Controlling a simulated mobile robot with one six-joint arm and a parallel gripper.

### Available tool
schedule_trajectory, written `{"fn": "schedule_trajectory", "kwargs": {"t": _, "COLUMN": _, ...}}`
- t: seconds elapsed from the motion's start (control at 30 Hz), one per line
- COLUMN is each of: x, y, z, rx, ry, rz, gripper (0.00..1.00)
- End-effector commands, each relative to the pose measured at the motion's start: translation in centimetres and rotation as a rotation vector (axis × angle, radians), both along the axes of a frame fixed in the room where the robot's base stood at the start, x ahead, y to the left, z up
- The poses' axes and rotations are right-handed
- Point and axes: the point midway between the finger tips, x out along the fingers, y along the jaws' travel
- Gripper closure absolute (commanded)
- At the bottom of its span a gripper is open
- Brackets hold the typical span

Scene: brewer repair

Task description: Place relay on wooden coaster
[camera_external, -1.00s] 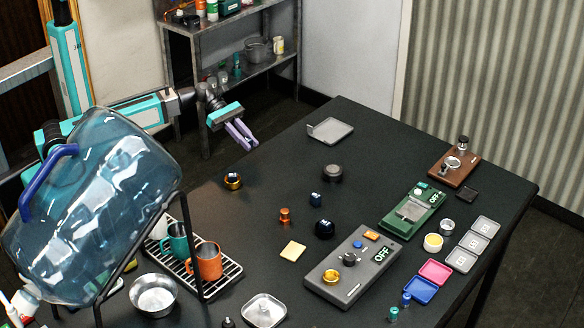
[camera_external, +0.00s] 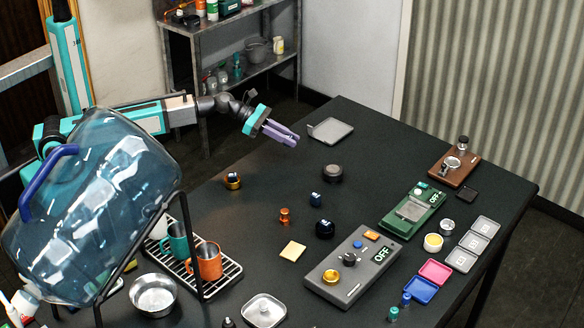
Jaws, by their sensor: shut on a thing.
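My gripper (camera_external: 283,137), with its pale purple fingers, is at the far left part of the black table, left of a grey tray. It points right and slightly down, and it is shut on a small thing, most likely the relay. The fingers hide it, so its shape and colour cannot be made out. The wooden coaster (camera_external: 292,251) looks like the pale tan square lying flat on the table, left of the grey console.
The grey tray (camera_external: 331,131) lies near my gripper. A black knob (camera_external: 333,173), copper part (camera_external: 285,216) and blue parts (camera_external: 316,200) stand between my gripper and the coaster. The grey console (camera_external: 354,266) is right of the coaster. A drip rack with mugs (camera_external: 207,262) stands left.

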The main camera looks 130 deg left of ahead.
Motion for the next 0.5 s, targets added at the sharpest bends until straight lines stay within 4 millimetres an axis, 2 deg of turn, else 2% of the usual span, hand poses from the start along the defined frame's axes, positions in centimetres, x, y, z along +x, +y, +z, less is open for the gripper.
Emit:
{"fn": "schedule_trajectory", "kwargs": {"t": 0.03, "x": 1.6, "y": -0.4, "z": 0.4, "rx": -0.001, "ry": 0.001, "rz": -0.003, "gripper": 1.00}}
{"fn": "schedule_trajectory", "kwargs": {"t": 0.27, "x": 7.1, "y": -2.8, "z": 1.1, "rx": 0.000, "ry": 0.001, "rz": -0.012, "gripper": 1.00}}
{"fn": "schedule_trajectory", "kwargs": {"t": 0.5, "x": 12.9, "y": -6.5, "z": 1.9, "rx": -0.001, "ry": 0.000, "rz": -0.048, "gripper": 1.00}}
